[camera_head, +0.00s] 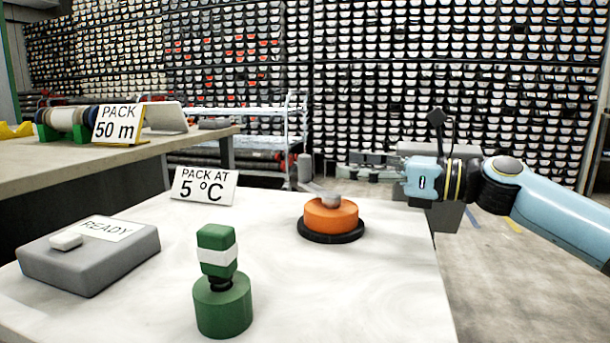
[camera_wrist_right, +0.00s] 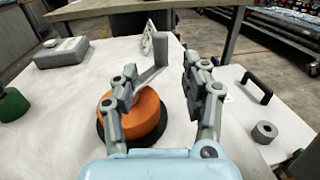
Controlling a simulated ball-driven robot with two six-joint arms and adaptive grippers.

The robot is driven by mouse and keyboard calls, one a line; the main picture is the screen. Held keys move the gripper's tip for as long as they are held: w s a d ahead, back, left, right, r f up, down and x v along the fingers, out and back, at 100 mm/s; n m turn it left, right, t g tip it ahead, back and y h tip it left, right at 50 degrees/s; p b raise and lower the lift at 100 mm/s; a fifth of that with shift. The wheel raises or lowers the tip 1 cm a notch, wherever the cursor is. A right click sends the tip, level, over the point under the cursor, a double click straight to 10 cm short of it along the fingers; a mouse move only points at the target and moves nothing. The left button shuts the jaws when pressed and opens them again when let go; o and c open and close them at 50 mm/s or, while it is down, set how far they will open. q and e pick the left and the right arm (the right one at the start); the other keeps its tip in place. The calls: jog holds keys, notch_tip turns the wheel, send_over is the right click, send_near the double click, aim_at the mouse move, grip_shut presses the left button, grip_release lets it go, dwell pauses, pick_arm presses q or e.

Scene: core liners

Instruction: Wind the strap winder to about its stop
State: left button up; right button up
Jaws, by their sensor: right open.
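The strap winder is an orange drum (camera_head: 331,217) on a black round base (camera_head: 333,236), standing on the pale table. A grey crank arm (camera_head: 317,189) runs from its top to the left, with an upright grey handle (camera_head: 305,168) at its end. My right gripper (camera_head: 372,163) is open above and to the right of the drum. In the right wrist view, the orange drum (camera_wrist_right: 146,116) lies below the open fingers (camera_wrist_right: 160,76), and the crank handle (camera_wrist_right: 160,48) shows between and beyond them. I cannot tell whether a finger touches the crank. My left gripper is not in view.
A green post with a white-banded handle (camera_head: 222,285) stands at the front. A grey box (camera_head: 90,262) with a READY label sits at left. A "PACK AT 5 °C" sign (camera_head: 203,186) stands behind.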

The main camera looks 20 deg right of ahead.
aim_at(309, 164)
jog(key=b+x, duration=0.1)
jog(key=x, duration=0.8)
jog(key=shift+b, duration=0.4)
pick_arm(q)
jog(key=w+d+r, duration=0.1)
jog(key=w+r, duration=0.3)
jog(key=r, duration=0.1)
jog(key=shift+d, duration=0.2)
pick_arm(e)
jog(key=shift+w+a, duration=0.35)
jog(key=shift+w, duration=0.05)
grip_shut()
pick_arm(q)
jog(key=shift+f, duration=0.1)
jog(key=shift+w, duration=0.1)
pick_arm(e)
jog(key=shift+a+f, duration=0.1)
jog(key=shift+f, duration=0.05)
